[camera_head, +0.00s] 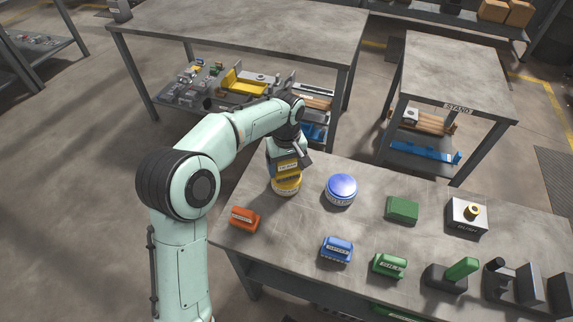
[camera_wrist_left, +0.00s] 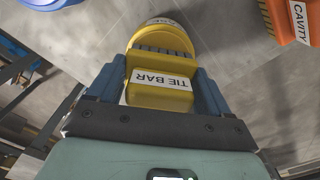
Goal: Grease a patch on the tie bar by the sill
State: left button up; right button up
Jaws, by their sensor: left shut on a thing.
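My left gripper (camera_head: 288,165) is shut on a yellow block-shaped applicator (camera_wrist_left: 160,92) labelled TIE BAR, which sits between its blue fingers in the left wrist view. The applicator points down over a round yellow tin (camera_head: 286,187) at the bench's left end. The tin's label is partly readable in the left wrist view (camera_wrist_left: 165,35) and ends in "ASE". The applicator's lower face is at the tin's top; I cannot tell whether it touches the contents. The tie bar and sill are not seen. My right gripper is not in view.
The bench (camera_head: 290,228) also holds an orange CAVITY block (camera_head: 244,218), a blue tin (camera_head: 341,188), a blue block (camera_head: 337,249), green blocks (camera_head: 402,209) and a BUSH box (camera_head: 467,215). A stand (camera_head: 455,75) and a larger table (camera_head: 250,35) are behind, with floor between.

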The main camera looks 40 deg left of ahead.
pick_arm(q)
jog(key=shift+r+p, duration=2.9)
jog(key=shift+r, duration=0.6)
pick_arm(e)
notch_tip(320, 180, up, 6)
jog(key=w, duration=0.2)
pick_arm(q)
jog(key=shift+f, duration=0.1)
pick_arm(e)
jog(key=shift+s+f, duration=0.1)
